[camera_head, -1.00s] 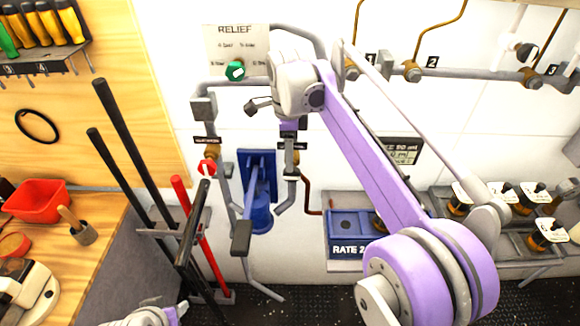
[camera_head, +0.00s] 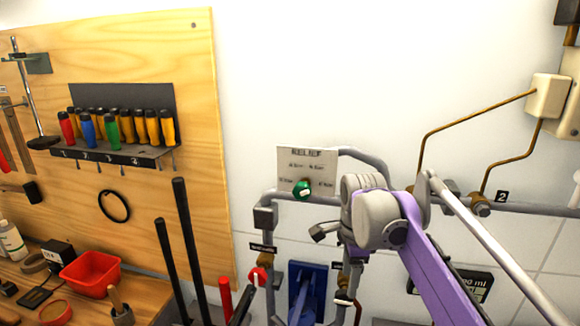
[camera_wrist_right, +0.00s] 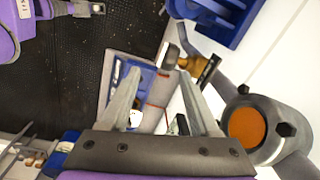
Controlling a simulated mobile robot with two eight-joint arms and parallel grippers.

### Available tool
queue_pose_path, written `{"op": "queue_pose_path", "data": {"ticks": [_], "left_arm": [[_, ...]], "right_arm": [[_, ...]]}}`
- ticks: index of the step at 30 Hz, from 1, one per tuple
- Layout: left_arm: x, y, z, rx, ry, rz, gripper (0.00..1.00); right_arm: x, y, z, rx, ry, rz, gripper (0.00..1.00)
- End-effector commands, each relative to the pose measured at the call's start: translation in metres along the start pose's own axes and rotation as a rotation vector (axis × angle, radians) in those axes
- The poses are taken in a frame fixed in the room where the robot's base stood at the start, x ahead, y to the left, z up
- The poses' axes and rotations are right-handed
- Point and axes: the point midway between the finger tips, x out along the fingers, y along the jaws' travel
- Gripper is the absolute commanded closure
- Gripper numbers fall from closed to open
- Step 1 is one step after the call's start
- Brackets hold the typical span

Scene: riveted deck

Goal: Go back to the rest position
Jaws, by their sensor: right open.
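My right arm reaches up from the lower right in the head view, and its purple-and-white wrist (camera_head: 380,218) is in front of the grey wall pipes. In the right wrist view my right gripper (camera_wrist_right: 158,92) has its two fingers spread apart with nothing held between them. In the head view the fingers are small and partly lost among the pipes.
A RELIEF panel (camera_head: 306,168) with a green knob is left of the wrist. A red valve knob (camera_head: 257,275) and blue bracket (camera_head: 307,290) are lower. Tall black handles (camera_head: 190,250) stand before the wooden tool board (camera_head: 150,215). A red bin (camera_head: 90,273) is on the bench.

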Motion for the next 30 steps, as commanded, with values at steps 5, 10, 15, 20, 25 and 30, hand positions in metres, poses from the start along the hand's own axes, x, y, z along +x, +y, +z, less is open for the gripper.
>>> {"op": "queue_pose_path", "data": {"ticks": [5, 10, 15, 20, 25, 30], "left_arm": [[0.000, 0.000, 0.000, 0.000, 0.000, 0.000, 0.50], [0.000, 0.000, 0.000, 0.000, 0.000, 0.000, 0.50], [0.000, 0.000, 0.000, 0.000, 0.000, 0.000, 0.50], [0.000, 0.000, 0.000, 0.000, 0.000, 0.000, 0.50], [0.000, 0.000, 0.000, 0.000, 0.000, 0.000, 0.50], [0.000, 0.000, 0.000, 0.000, 0.000, 0.000, 0.50]], "right_arm": [[0.025, 0.059, -0.010, -0.419, 0.016, -0.125, 0.38], [0.064, 0.119, -0.018, -0.838, 0.090, -0.241, 0.38], [0.112, 0.176, -0.024, -1.220, 0.208, -0.327, 0.38], [0.147, 0.211, -0.027, -1.456, 0.306, -0.365, 0.38], [0.161, 0.223, -0.028, -1.555, 0.353, -0.375, 0.38], [0.161, 0.223, -0.028, -1.563, 0.355, -0.376, 0.38]]}}
